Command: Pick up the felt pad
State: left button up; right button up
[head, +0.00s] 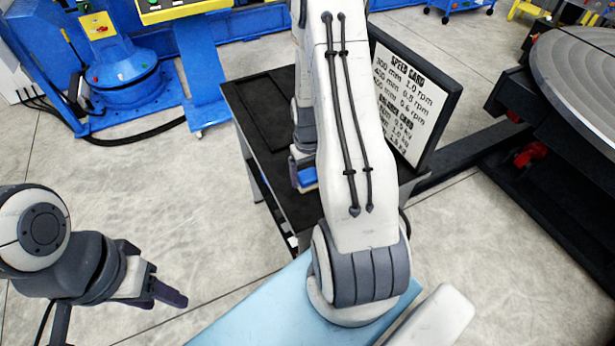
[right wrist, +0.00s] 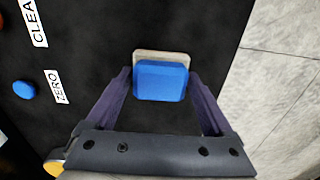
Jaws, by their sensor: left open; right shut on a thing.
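The felt pad (right wrist: 161,81) is a blue block with a pale beige layer along its far edge, seen in the right wrist view. My right gripper (right wrist: 160,75) is shut on it, with one dark finger at each side. In the head view the blue of the pad (head: 307,177) shows just below my right gripper (head: 302,158), over the black cart top; my right arm hides part of this area. I cannot tell whether the pad touches the surface. My left gripper (head: 170,295) is open and empty above the floor at the lower left.
The black cart (head: 262,110) carries a framed speed card (head: 408,97) at its right. The right wrist view shows a ZERO label (right wrist: 57,87) and a blue round piece (right wrist: 23,89). A large round table (head: 585,80) stands right.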

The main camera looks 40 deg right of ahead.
jog(key=shift+r, duration=0.4)
jog(key=r, duration=0.2)
jog(key=r+b, duration=0.1)
jog(key=shift+s+d+r, duration=0.2)
jog(key=shift+s+r, duration=0.05)
jog(key=shift+r, duration=0.05)
jog(key=s+d+r+b, duration=0.1)
jog(key=s+d+r, duration=0.4)
jog(key=s, duration=0.4)
jog(key=shift+s+r+b, duration=0.3)
jog(key=shift+s+r, duration=0.1)
jog(key=shift+r, duration=0.4)
jog(key=o, duration=0.8)
jog(key=c, duration=0.4)
